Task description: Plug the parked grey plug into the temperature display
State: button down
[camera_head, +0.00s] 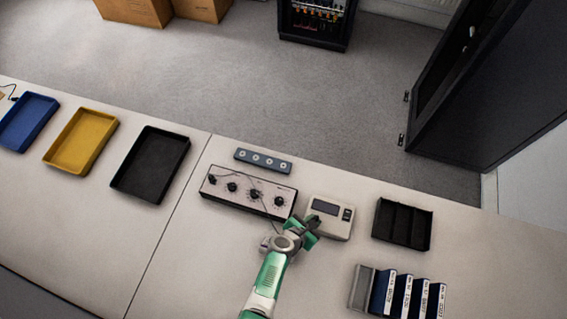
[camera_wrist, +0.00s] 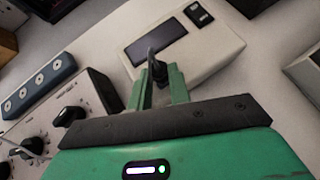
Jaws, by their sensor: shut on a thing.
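The temperature display (camera_head: 341,229) is a pale box with a dark screen on the table, just beyond and to the right of my gripper (camera_head: 312,228). In the wrist view the display (camera_wrist: 202,62) fills the upper middle. There my gripper (camera_wrist: 159,78) has its green fingers shut on a dark grey plug (camera_wrist: 152,64), which sticks up between them. The plug overlaps the display's near edge in that view. I cannot tell whether it touches the display or sits in a socket. The plug is not distinguishable in the head view.
A control box with several black knobs (camera_head: 233,199) stands close left of my gripper, with a thin cable across it. A grey socket strip (camera_head: 263,161) lies behind it. A black divided tray (camera_head: 403,224) and a rack of dark binders (camera_head: 404,296) are to the right.

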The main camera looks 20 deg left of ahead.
jog(key=shift+m+h, duration=0.4)
jog(key=shift+m, duration=0.1)
jog(key=c, duration=1.2)
grip_release()
jog(key=shift+p+v, duration=2.25)
jog(key=shift+v, duration=0.3)
